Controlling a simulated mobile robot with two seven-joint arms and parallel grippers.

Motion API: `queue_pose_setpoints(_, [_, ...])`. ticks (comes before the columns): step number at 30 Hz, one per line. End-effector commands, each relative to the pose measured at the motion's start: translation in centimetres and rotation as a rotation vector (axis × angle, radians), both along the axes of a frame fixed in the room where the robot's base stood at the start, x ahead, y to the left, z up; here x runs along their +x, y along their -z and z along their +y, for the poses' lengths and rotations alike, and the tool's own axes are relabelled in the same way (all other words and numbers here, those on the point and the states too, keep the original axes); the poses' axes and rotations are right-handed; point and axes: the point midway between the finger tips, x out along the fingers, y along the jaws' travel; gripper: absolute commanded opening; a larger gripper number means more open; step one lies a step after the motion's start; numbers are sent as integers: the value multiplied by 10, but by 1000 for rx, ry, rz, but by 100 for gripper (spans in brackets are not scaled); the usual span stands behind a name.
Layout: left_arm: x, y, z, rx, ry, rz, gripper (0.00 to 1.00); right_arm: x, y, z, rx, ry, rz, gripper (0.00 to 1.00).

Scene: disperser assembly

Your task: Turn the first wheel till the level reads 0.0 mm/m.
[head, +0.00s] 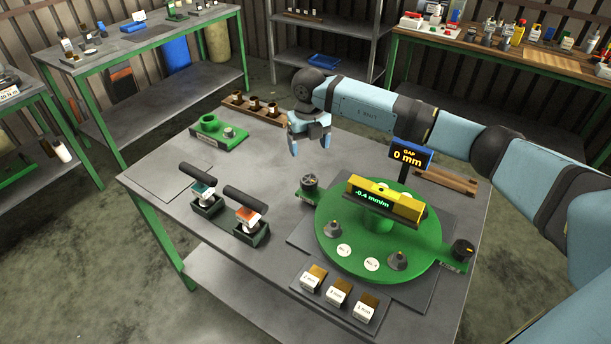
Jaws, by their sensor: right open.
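A yellow level (398,203) lies across the middle of a round green plate (345,232). Its display reads -0.4 mm/m. A dark wheel (309,184) stands at the plate's left edge and another dark wheel (463,250) at its right edge. I cannot tell from the view which is the first. Two grey knobs (333,229) (397,260) stand on the plate near round white labels. My right gripper (309,140) is open and empty above the table, behind the left wheel and apart from it. My left gripper is out of view.
A sign (410,157) behind the plate reads GAP 0 mm. Two black-handled tools (201,195) (243,220) stand in holders on the left. Several small labelled blocks (337,292) lie in front. A green fixture (215,130) and a wooden rack (253,107) are at the back.

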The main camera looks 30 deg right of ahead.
Motion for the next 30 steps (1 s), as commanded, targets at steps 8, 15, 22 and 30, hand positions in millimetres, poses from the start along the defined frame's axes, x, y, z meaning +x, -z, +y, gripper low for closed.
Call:
queue_pose_setpoints(8, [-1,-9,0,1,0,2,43,-1,59,1,3,-1,5,78])
queue_pose_setpoints(15, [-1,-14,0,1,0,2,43,-1,102,1,4,-1,4,78])
queue_pose_setpoints(22, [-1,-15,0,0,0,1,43,-1,119,1,4,-2,2,78])
queue_pose_setpoints(30, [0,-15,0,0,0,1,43,-1,121,1,4,-2,1,78])
